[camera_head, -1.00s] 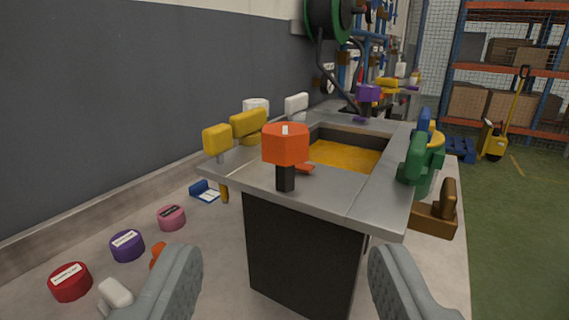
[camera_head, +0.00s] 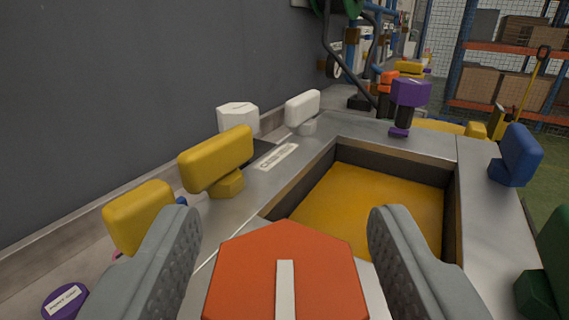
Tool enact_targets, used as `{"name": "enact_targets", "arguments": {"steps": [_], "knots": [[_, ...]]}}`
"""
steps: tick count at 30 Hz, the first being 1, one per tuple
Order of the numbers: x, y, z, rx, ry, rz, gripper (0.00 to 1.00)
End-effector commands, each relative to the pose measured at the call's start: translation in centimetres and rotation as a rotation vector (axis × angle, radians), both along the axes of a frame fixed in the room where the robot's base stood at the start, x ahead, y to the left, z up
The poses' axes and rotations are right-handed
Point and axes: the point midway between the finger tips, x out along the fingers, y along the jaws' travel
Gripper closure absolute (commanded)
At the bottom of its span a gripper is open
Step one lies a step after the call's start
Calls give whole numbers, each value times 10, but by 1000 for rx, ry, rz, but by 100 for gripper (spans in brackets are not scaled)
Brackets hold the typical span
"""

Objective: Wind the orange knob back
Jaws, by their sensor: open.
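The orange knob (camera_head: 245,275) is large at the bottom middle of the view, a faceted head with a white stripe on its top running toward the lower edge. My gripper (camera_head: 285,235) is open, with one grey finger on each side of the knob. A gap shows between the left finger and the knob's upper edge, and the right finger sits close to its right side. I cannot tell whether either finger touches it. The knob's stem and base are hidden below its head.
A recessed yellow tray (camera_head: 375,205) lies just beyond the knob. Yellow handles (camera_head: 215,160) and a white handle (camera_head: 302,106) stand on the left side. A purple knob (camera_head: 410,92) stands at the far end. Blue (camera_head: 520,153) and green (camera_head: 550,265) handles line the right.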

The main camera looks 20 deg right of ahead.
Motion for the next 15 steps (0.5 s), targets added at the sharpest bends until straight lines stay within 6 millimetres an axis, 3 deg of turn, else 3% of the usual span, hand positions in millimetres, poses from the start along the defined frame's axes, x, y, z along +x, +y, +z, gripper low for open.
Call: {"name": "enact_targets", "arguments": {"steps": [6,15], "knots": [[14,-7,0,0,-1,0,45],[16,-7,0,0,0,1,45]]}}
